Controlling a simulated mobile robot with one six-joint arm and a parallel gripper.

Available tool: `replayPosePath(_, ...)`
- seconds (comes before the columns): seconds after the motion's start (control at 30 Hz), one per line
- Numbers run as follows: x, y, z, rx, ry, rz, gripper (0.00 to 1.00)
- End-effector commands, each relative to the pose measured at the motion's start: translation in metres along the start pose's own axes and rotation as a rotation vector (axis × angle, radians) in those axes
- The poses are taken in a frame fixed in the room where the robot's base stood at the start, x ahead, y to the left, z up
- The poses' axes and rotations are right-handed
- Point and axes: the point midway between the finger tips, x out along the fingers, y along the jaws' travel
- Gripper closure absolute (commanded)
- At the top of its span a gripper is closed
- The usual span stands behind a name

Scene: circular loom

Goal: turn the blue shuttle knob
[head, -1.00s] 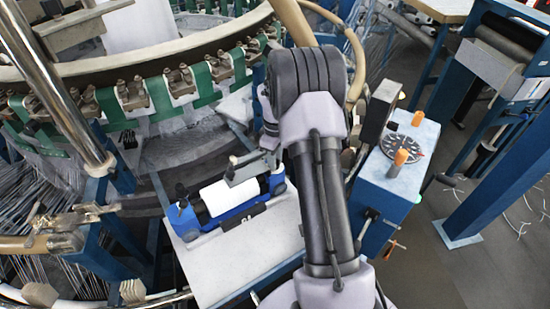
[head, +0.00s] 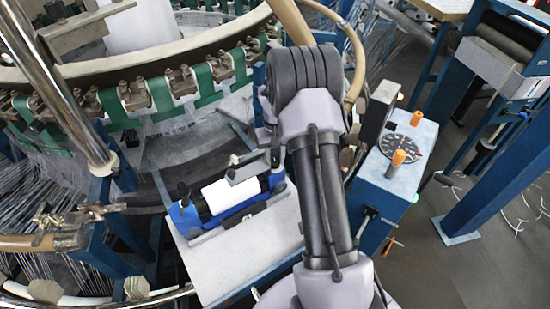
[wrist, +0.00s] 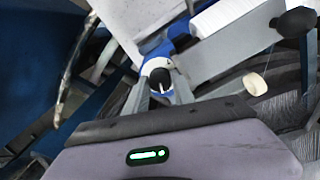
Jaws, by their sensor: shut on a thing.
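The blue shuttle (head: 233,212) lies on a pale plate left of my arm, with a white roll (head: 231,195) in it. In the wrist view a round black knob (wrist: 160,79) sits in a blue mount (wrist: 158,61), just beyond the edge of my gripper housing. In the head view my arm hides the gripper and that end of the shuttle.
A grey metal lever (head: 248,168) stands close over the shuttle. The loom ring with green straps (head: 163,95) is behind. A blue box with orange knobs (head: 398,157) stands right of my arm. The pale plate (head: 245,245) is clear in front of the shuttle.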

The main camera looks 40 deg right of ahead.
Motion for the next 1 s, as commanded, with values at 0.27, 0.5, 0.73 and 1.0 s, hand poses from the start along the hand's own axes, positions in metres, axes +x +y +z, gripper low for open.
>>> replayPosePath(0.27,-0.0005,0.0,-0.0006,0.14,0.002,0.0,1.0)
replayPosePath(0.5,-0.0006,0.0,-0.0007,0.197,0.002,0.0,1.0)
replayPosePath(0.73,-0.0006,0.0001,-0.0007,0.211,0.002,0.0,1.0)
replayPosePath(1.0,-0.0006,0.0002,-0.0007,0.21,0.002,0.0,0.68)
